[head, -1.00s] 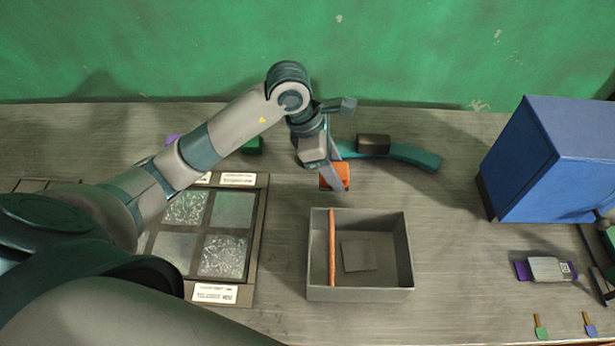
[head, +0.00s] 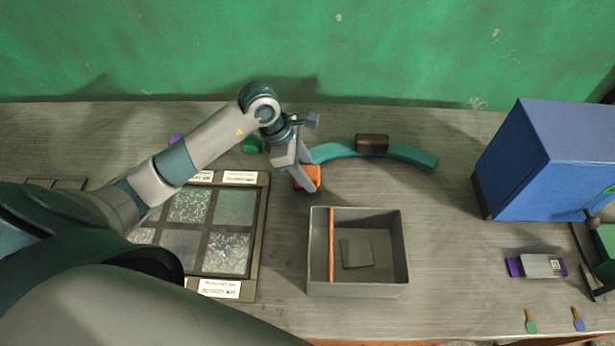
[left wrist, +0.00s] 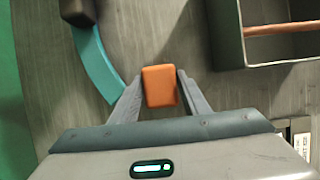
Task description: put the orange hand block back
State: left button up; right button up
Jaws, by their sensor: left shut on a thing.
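The orange hand block (head: 313,174) is between the fingers of my left gripper (head: 306,178), which is shut on it, above the grey bench behind the open grey box. In the left wrist view the orange block (left wrist: 160,87) shows between the two fingertips of the left gripper (left wrist: 159,90). I cannot tell whether the block touches the bench. My right gripper is in neither view.
The grey box (head: 400,250) with an orange divider stands in front of the block. A curved teal strip (head: 415,156) with a dark block (head: 372,143) lies behind. A framed panel tray (head: 254,235) is at left, a blue cabinet (head: 540,170) at right.

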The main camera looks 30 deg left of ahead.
pick_arm(q)
jog(key=shift+f+p, duration=0.5)
jog(key=shift+f, duration=0.9)
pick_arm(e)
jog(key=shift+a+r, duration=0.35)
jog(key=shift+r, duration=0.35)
pick_arm(q)
jog(key=shift+f, duration=0.15)
jog(key=o, duration=1)
jog(key=shift+o, duration=0.2)
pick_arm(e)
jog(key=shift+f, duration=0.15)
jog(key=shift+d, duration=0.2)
